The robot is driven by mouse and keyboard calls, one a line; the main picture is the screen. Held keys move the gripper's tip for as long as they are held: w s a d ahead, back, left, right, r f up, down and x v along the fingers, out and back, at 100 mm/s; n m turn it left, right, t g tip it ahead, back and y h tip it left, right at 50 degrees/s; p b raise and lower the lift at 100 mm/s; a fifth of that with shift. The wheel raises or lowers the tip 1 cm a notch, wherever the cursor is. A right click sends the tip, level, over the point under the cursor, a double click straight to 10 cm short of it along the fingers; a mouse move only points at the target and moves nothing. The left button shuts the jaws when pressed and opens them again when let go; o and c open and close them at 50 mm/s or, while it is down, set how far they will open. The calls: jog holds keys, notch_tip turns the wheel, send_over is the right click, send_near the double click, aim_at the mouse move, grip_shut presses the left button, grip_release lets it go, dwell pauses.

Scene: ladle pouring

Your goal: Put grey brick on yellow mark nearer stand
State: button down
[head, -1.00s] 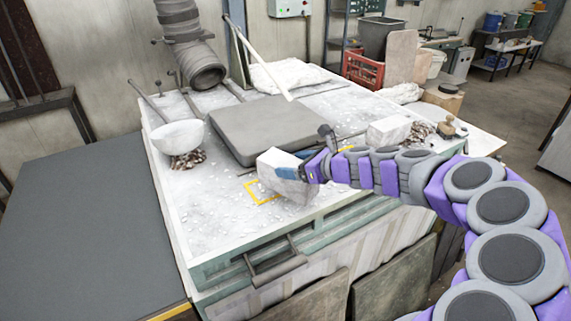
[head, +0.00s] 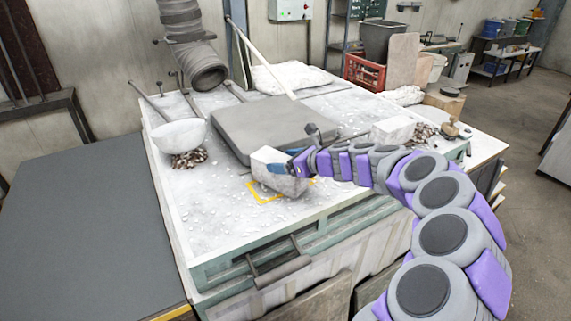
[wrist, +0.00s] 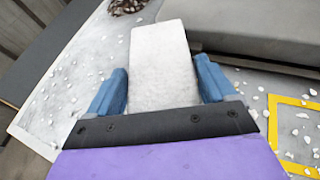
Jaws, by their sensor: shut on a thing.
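The grey brick (head: 280,179), pale and block-shaped, is in my gripper (head: 291,169) at the table's front middle. In the wrist view the brick (wrist: 160,62) lies between the two blue fingers of my gripper (wrist: 162,84). A yellow mark (head: 262,197) is a square outline on the tabletop; the brick covers much of it in the head view. I cannot tell whether the brick's underside touches the table. A yellow outline (wrist: 274,125) shows right of my gripper in the wrist view; I cannot tell if it is the same mark. Which object is the stand is unclear.
A flat grey slab (head: 262,128) lies just behind the brick. A white ladle bowl (head: 180,136) rests over brown stones (head: 188,159) at the left. Another pale block (head: 392,130) stands at the right, beyond my arm. White chips litter the tabletop.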

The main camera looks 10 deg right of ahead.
jog(key=shift+d+r, duration=0.1)
jog(key=shift+c, duration=1.2)
grip_release()
jog(key=shift+d, duration=0.15)
jog(key=shift+o, duration=1.2)
jog(key=shift+d, duration=0.25)
jog(key=shift+s+r, duration=0.15)
jog(key=shift+s, duration=0.1)
jog(key=p+v, duration=0.2)
jog(key=v, duration=0.9)
jog(key=shift+s+d, duration=0.15)
